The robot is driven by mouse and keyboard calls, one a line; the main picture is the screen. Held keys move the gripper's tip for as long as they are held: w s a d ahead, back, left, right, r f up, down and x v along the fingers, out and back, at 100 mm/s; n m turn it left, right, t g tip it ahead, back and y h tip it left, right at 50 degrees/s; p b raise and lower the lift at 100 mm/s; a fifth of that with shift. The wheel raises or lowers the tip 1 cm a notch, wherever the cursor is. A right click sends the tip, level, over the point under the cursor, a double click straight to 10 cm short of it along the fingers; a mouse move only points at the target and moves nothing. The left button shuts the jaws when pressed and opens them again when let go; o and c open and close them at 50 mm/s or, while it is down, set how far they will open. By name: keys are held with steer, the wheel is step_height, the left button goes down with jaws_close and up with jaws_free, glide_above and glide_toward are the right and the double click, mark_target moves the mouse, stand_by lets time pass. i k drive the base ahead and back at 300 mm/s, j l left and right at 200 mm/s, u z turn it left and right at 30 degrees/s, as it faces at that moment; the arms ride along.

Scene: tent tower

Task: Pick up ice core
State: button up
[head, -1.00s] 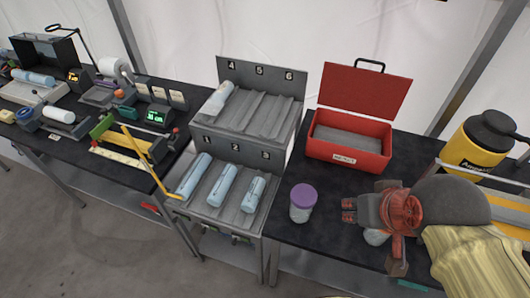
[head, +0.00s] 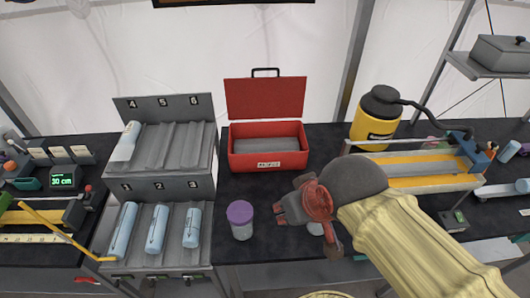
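Pale blue ice cores lie in the grey numbered rack (head: 205,165). On its lower tier, one core (head: 123,230) is in slot 1, one (head: 157,229) in slot 2 and one (head: 192,227) in slot 3. A paler core (head: 125,142) lies in slot 4 on the upper tier; slots 5 and 6 look empty. My gripper (head: 279,213) is over the black bench, right of the rack and apart from the cores. Its fingers point left, and I see nothing held. Their opening is too unclear to judge.
A purple-lidded jar (head: 240,220) stands between the rack and my gripper. An open red box (head: 268,155) is behind it. A yellow jug (head: 377,120) and a long yellow-and-grey tray (head: 430,182) are at right. A pale object (head: 315,229) is partly hidden beneath my gripper.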

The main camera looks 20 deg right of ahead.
mark_target(191, 231)
steer(key=i+j+z, duration=0.1)
steer(key=j+z, duration=0.3)
steer(key=j, duration=0.25)
steer(key=j+z, duration=0.35)
steer(key=j, duration=0.35)
steer(key=j+z, duration=0.4)
steer(key=j, duration=0.25)
steer(key=k, duration=0.05)
